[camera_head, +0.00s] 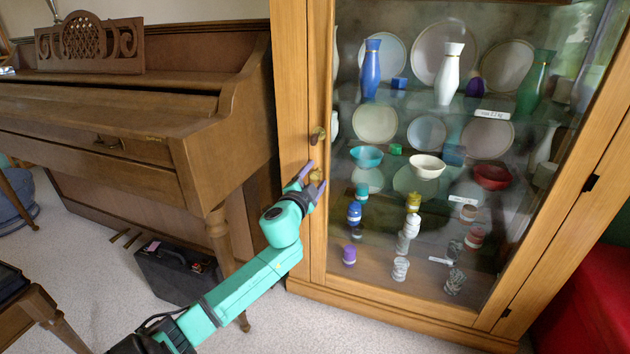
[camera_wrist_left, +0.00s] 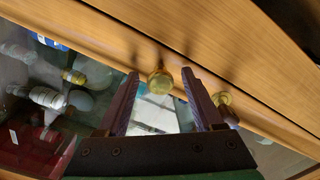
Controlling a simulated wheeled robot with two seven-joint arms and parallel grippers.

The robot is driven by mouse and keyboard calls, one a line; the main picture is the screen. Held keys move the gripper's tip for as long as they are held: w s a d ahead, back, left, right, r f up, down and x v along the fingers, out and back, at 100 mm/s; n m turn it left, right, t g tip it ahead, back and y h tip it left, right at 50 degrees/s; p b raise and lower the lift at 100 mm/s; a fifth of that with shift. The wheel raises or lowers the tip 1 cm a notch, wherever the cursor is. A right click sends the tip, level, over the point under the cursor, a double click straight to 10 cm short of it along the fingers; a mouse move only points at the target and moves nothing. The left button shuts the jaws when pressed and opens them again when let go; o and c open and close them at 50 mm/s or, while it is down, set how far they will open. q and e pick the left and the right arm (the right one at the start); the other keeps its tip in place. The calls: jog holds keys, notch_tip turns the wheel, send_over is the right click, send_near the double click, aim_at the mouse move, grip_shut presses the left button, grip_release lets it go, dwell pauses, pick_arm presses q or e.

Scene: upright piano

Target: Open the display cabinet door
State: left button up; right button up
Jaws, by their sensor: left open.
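The display cabinet door (camera_head: 318,235) has a wooden frame around glass and looks shut. A round brass knob (camera_head: 316,175) sits on its left stile. A second brass fitting (camera_head: 317,135) is above it. My left gripper (camera_head: 310,183) is open at the lower knob. In the left wrist view, the knob (camera_wrist_left: 160,82) shows between the tips of my open left gripper (camera_wrist_left: 160,75), with space on both sides. The other brass fitting (camera_wrist_left: 222,99) is beside the right finger there. How deep the knob sits between the fingers is unclear. My right gripper is out of view.
An upright piano (camera_head: 185,110) stands close left of the cabinet, with a dark case (camera_head: 175,272) beneath it. Vases, bowls and plates stand behind the glass. Dark hinges (camera_head: 591,183) are on the door's right side. A red object (camera_head: 590,310) is at lower right. Carpet lies in front.

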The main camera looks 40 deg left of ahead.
pick_arm(q)
grip_shut()
dwell(1.4)
